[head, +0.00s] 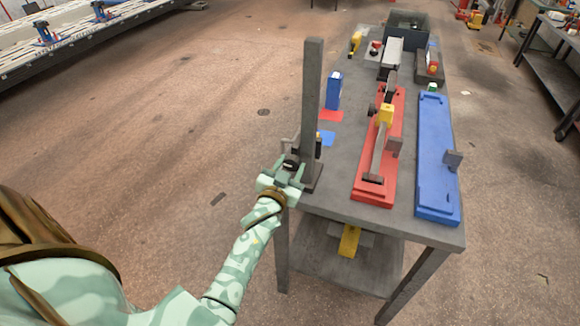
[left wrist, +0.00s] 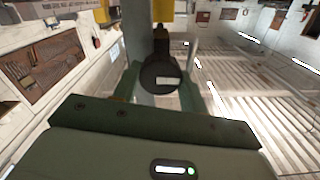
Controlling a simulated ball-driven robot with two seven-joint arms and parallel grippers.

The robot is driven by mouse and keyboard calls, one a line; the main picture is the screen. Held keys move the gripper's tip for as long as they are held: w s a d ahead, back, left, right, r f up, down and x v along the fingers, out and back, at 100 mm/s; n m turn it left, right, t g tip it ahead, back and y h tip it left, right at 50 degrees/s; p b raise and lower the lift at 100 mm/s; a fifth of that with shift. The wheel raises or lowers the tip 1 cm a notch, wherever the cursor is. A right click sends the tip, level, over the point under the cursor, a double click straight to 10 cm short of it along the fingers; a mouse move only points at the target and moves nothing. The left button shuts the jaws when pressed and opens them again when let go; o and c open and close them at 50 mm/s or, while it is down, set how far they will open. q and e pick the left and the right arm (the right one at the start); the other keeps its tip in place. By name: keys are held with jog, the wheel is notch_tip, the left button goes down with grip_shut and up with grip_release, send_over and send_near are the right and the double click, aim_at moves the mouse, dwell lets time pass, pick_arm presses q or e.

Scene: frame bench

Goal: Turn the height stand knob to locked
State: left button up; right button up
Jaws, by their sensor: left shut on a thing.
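The height stand (head: 312,95) is a tall dark grey post at the near left corner of the bench. Its dark round knob (head: 291,165) sits low on the post, on the side facing my arm. My left gripper (head: 288,170) is at the knob, with its fingers shut on it. In the left wrist view the knob (left wrist: 162,78) is a black disc with a pale bar mark, between the green fingers (left wrist: 165,95). The post rises behind it. I cannot read from the mark whether the knob is locked. My right gripper is not in view.
The grey bench (head: 340,190) carries a red fixture (head: 376,188) with a yellow block (head: 385,115), a blue fixture (head: 436,150) and a blue box (head: 334,90). Red and blue patches (head: 331,116) lie beside the post. Open floor (head: 180,130) lies left of the bench.

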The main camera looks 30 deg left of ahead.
pick_arm(q)
jog(key=m, duration=0.3)
jog(key=m+b, duration=0.1)
jog(key=m, duration=0.4)
jog(key=shift+f, duration=0.15)
jog(key=m+b, duration=0.1)
jog(key=m, duration=0.4)
jog(key=shift+m+b, duration=0.35)
jog(key=shift+m, duration=1.85)
jog(key=o, duration=1)
